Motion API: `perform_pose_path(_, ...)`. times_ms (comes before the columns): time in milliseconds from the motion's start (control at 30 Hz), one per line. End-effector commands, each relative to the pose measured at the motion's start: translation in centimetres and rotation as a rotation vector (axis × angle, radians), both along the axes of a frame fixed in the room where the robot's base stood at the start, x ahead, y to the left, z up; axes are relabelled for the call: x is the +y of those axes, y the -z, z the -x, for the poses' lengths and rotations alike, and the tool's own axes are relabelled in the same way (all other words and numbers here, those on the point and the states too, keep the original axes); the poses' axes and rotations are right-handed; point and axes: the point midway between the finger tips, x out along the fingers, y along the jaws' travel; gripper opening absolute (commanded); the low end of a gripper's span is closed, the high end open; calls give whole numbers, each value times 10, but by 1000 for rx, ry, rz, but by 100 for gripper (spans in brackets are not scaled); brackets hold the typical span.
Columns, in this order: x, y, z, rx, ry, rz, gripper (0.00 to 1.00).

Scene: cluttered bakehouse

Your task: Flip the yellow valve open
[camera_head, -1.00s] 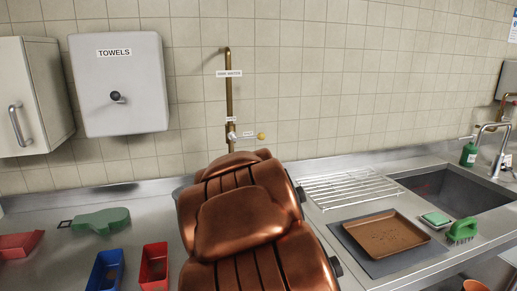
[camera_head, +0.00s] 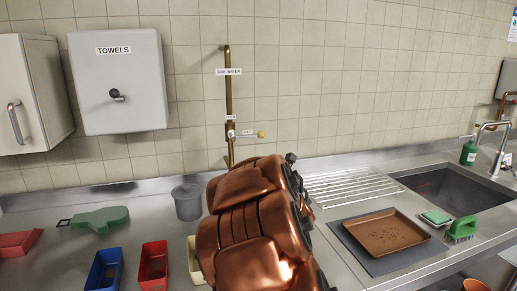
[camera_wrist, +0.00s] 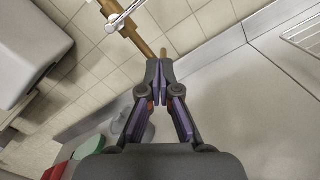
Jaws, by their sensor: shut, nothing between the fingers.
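The valve (camera_head: 231,134) sits on a vertical brass pipe (camera_head: 229,95) on the tiled wall. Its lever points right, across the pipe, and ends in a yellow knob (camera_head: 261,135). In the wrist view, the pale metal lever (camera_wrist: 124,16) crosses the pipe (camera_wrist: 138,40) at the top. My gripper (camera_wrist: 158,66) is shut and empty, its tips below the valve and in front of the lower pipe. The head view hides it behind my copper arm.
A towel dispenser (camera_head: 118,82) hangs left of the pipe. A grey canister (camera_head: 187,202), red bin (camera_head: 153,263) and blue bin (camera_head: 104,270) stand on the counter left of my arm. A wire rack (camera_head: 350,186) and baking tray (camera_head: 388,233) lie right. Wall around the lever is clear.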

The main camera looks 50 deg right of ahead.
Motion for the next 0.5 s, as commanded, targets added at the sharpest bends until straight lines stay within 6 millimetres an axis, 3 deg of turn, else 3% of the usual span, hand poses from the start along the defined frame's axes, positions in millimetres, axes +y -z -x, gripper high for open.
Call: perform_pose_path(500,-23,-2,-39,1,-1,-5,0)
